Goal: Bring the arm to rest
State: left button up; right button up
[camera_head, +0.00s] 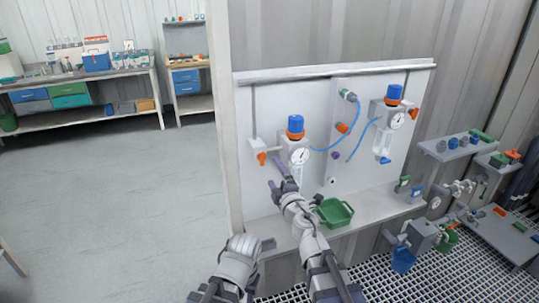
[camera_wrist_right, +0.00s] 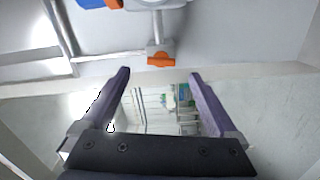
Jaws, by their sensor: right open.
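My right gripper (camera_head: 279,162) reaches up in front of the white panel (camera_head: 320,185), below and left of the left round gauge (camera_head: 299,155). In the right wrist view its two purple fingers (camera_wrist_right: 160,74) stand wide apart with nothing between them. An orange valve handle (camera_wrist_right: 161,59) on a grey fitting shows just beyond the fingertips, apart from them; in the head view an orange handle (camera_head: 262,158) hangs left of the gauge. Part of my left arm (camera_head: 238,262) shows at the bottom, but I cannot make out its gripper.
A green tray (camera_head: 335,212) sits on the panel's ledge, close right of my right arm. Blue-capped regulators (camera_head: 295,124) and blue tubing (camera_head: 362,140) are on the panel. A grey shelf with fittings (camera_head: 450,148) stands at right. The floor (camera_head: 120,200) at left is clear.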

jog(key=s+d+f+m+g+h, duration=0.5)
jog(key=d+f+m+h, duration=0.4)
jog(key=m, duration=0.3)
jog(key=s+a+f+m+g+y, duration=0.1)
jog(key=s+a+f+g, duration=0.1)
jog(key=s+f+g, duration=0.2)
jog(key=s+a+f+m+g+y, duration=0.1)
jog(key=s+a+f+g, duration=0.2)
jog(key=s, duration=0.8)
jog(key=s+a+f+m+g, duration=0.1)
jog(key=s+a+f+g, duration=0.1)
jog(key=s+f+g, duration=0.3)
jog(key=shift+s+a+f+g+y, duration=0.3)
jog(key=shift+s+f+g+y, duration=0.15)
jog(key=shift+s, duration=0.7)
